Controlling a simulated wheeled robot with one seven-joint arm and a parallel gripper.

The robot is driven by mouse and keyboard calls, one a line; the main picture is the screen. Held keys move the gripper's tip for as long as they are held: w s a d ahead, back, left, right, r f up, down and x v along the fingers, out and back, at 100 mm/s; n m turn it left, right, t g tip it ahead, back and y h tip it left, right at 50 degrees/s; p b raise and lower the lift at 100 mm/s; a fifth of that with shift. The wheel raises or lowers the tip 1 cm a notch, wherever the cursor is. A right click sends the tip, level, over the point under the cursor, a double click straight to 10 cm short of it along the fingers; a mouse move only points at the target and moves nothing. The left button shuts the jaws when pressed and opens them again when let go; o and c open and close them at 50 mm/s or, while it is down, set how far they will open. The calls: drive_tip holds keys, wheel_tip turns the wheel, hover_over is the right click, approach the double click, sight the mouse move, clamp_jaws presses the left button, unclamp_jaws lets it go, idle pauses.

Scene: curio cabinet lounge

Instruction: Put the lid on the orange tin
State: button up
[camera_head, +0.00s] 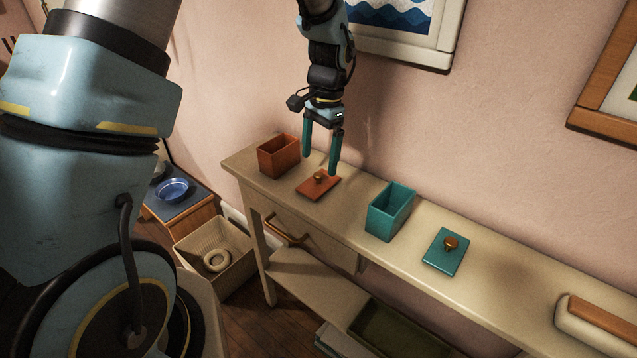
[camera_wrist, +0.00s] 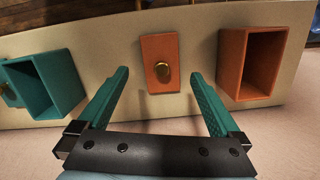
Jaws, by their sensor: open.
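The orange tin (camera_head: 278,156) stands open on the far left end of the console table; in the wrist view the tin (camera_wrist: 251,63) is at the right. In the wrist view the lid (camera_wrist: 160,50) lies between and beyond my fingertips. My gripper (camera_head: 321,166) is open and empty, pointing down above the lid's back side. It also shows in the wrist view (camera_wrist: 159,75). The fingers do not appear to touch the lid.
A teal open tin (camera_head: 390,212) and a teal lid with knob (camera_head: 446,252) stand to the right on the console table (camera_head: 500,283). A cream and brown object (camera_head: 600,325) lies at the far right. The wall (camera_head: 420,130) with framed pictures is close behind.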

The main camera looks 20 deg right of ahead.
sight(319, 174)
drive_tip(key=shift+w+f+p, duration=0.15)
drive_tip(key=shift+f+p, duration=0.85)
drive_tip(key=shift+f, duration=2)
drive_tip(key=c, duration=1.2)
drive_tip(key=shift+o, duration=0.2)
drive_tip(key=shift+r, duration=0.1)
wheel_tip(319, 174, up, 10)
drive_tip(key=shift+f+b, duration=0.1)
drive_tip(key=shift+b, duration=1.05)
drive_tip(key=o, duration=0.8)
clamp_jaws()
